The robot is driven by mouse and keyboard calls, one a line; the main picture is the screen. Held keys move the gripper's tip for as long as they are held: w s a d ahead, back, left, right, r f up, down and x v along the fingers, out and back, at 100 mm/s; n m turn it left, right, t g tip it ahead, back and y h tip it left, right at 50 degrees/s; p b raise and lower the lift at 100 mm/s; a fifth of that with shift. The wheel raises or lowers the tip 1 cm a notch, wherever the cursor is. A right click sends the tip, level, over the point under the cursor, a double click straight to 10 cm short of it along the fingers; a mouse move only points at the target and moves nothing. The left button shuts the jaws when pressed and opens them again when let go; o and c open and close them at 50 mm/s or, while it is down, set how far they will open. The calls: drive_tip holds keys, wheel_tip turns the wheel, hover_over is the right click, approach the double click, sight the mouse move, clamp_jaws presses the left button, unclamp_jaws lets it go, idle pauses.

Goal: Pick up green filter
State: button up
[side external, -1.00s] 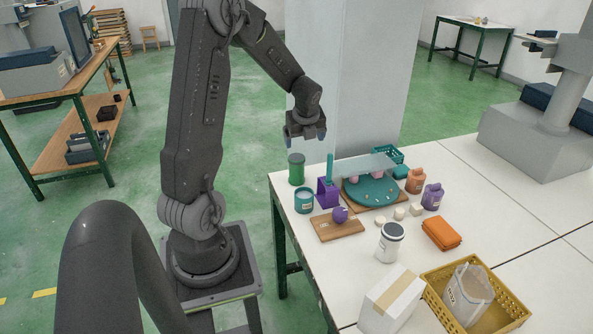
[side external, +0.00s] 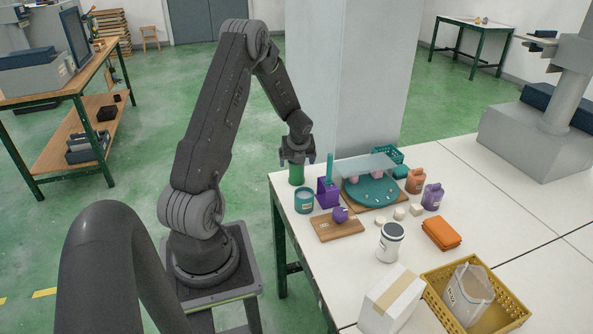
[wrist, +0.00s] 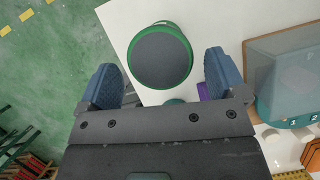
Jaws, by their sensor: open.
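The green filter (side external: 296,175) is a green cylinder standing upright near the far left corner of the white table. In the wrist view its dark grey top with a green rim (wrist: 160,56) shows ahead of and between my fingers. My gripper (side external: 297,158) is open and empty, with its blue fingertips around the height of the filter's top in the side view. In the wrist view the filter sits a little beyond the fingertips (wrist: 165,72), with space on both sides. Part of the filter's upper end is hidden by my gripper in the side view.
A teal cup (side external: 304,202) and a purple holder (side external: 327,193) with a teal upright piece stand close to the filter. A round teal tray (side external: 370,190) under a clear cover is to the right. A wooden board (side external: 338,226) lies in front. The table's left edge is near.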

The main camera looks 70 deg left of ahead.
drive_tip(key=x, duration=0.3)
drive_tip(key=shift+a, duration=0.15)
drive_tip(key=shift+w, duration=0.1)
drive_tip(key=c, duration=1.1)
